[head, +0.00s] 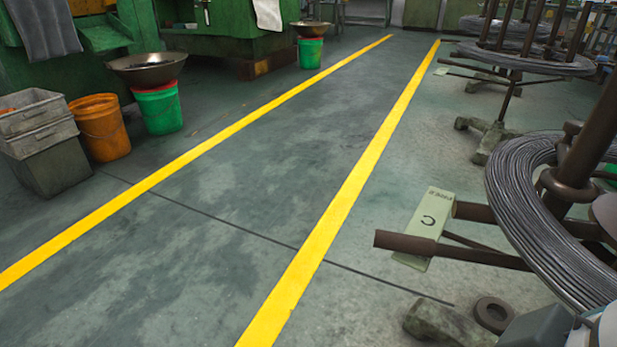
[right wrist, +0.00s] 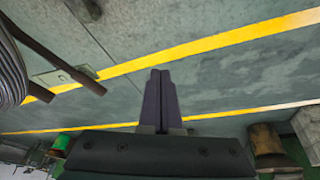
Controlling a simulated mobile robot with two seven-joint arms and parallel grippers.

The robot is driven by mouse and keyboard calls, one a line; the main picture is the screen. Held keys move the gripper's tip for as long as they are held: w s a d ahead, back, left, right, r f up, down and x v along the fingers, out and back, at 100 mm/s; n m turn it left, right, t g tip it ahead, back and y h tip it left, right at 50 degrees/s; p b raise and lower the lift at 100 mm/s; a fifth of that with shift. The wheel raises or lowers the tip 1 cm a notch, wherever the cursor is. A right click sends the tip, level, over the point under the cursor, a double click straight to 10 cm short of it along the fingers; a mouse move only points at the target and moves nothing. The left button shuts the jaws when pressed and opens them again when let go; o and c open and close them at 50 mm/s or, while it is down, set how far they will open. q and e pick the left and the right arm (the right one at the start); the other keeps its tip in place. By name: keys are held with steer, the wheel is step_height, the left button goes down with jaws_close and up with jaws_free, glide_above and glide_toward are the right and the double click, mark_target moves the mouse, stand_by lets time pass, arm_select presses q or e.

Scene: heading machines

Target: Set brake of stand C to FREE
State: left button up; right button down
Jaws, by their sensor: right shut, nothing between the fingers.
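Stand C (head: 580,190) is at the right of the head view, a dark brown metal stand carrying a large coil of grey wire (head: 535,215). A pale green plate marked C (head: 426,222) hangs by its brown bars. The coil also shows at the left edge of the right wrist view (right wrist: 10,78), with bars beside it. I cannot make out a brake lever or its setting. My right gripper (right wrist: 161,75) is shut and empty, apart from the stand, with floor behind its fingers. My left gripper is not in view.
A dark ring (head: 493,314) lies by the stand's foot. Another wire stand (head: 510,75) is behind. Yellow lines (head: 330,225) bound a clear aisle. Across it stand grey crates (head: 45,145), an orange bucket (head: 102,128), green buckets (head: 158,108) with bowls, and green machines.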

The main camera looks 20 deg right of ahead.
steer(key=w+f+n+t+b, duration=0.1)
steer(key=w+f+n+b, duration=0.15)
steer(key=f, duration=0.45)
steer(key=w+f+n+t+b, duration=0.2)
steer(key=w+f+b, duration=0.15)
steer(key=f, duration=0.35)
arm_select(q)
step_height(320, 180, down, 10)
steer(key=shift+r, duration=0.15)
arm_select(e)
steer(key=w+d+r+n+t, duration=0.1)
steer(key=w+d+n+t, duration=0.1)
steer(key=d+n+t, duration=0.2)
steer(key=w+d+r+n+t+y, duration=0.1)
steer(key=w+d+n+t, duration=0.2)
steer(key=d+n+t, duration=0.2)
steer(key=shift+d+r+n, duration=0.3)
steer(key=shift+d+n, duration=0.25)
steer(key=shift+d, duration=0.1)
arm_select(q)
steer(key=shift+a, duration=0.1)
arm_select(e)
steer(key=shift+w, duration=0.15)
